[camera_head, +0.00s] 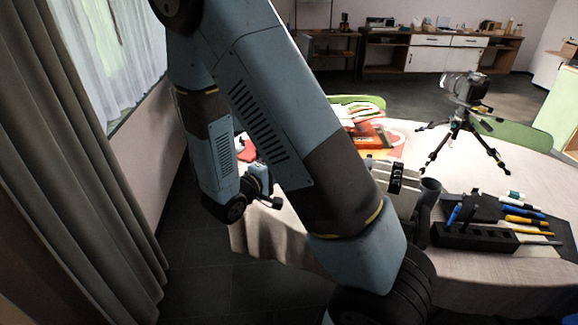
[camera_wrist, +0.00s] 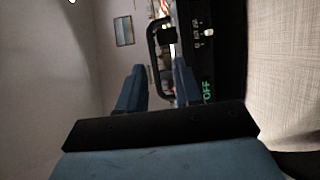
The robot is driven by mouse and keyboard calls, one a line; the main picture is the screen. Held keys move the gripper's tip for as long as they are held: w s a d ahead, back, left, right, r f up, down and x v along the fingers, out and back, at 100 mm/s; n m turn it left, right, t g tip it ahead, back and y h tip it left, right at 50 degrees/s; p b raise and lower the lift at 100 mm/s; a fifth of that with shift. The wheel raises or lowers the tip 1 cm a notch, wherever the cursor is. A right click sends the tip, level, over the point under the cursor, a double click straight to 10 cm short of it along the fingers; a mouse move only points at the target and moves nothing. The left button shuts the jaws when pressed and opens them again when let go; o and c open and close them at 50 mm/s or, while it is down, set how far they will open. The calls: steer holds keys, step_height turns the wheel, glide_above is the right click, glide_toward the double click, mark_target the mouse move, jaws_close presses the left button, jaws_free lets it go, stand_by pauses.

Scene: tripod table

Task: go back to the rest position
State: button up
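My gripper (camera_wrist: 159,85) shows in the wrist view as two blue fingers with a clear gap between them. It is open, and I see nothing gripped. A black object with a loop handle (camera_wrist: 153,50) and green "OFF" lettering lies beyond the fingers; part of the handle shows through the gap. I cannot tell how far it is from the fingertips. The fingertips are not clear there.
The cloth-covered table (camera_head: 480,270) bears a camera on a tripod (camera_head: 462,125), a dark mug (camera_head: 430,190), a black pen holder (camera_head: 470,237) with pens and markers, and red-orange items (camera_head: 370,135). A grey curtain (camera_head: 85,170) hangs at left. Dark floor lies between curtain and table.

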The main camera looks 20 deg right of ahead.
steer(key=shift+s+a, duration=0.1)
stand_by(0.4)
steer(key=s+d+r+m+g+y, duration=0.55)
steer(key=s+d+r+g, duration=0.3)
steer(key=s+r, duration=0.3)
steer(key=s+a+r+t+y, duration=0.2)
steer(key=s+a+r+y, duration=0.1)
steer(key=r, duration=0.3)
steer(key=s+a+r+m+t+y, duration=0.1)
steer(key=s+a+r+t+y, duration=0.2)
steer(key=s+r+y, duration=0.2)
steer(key=shift+s+a+r+y, duration=0.35)
steer(key=shift+s+r, duration=0.3)
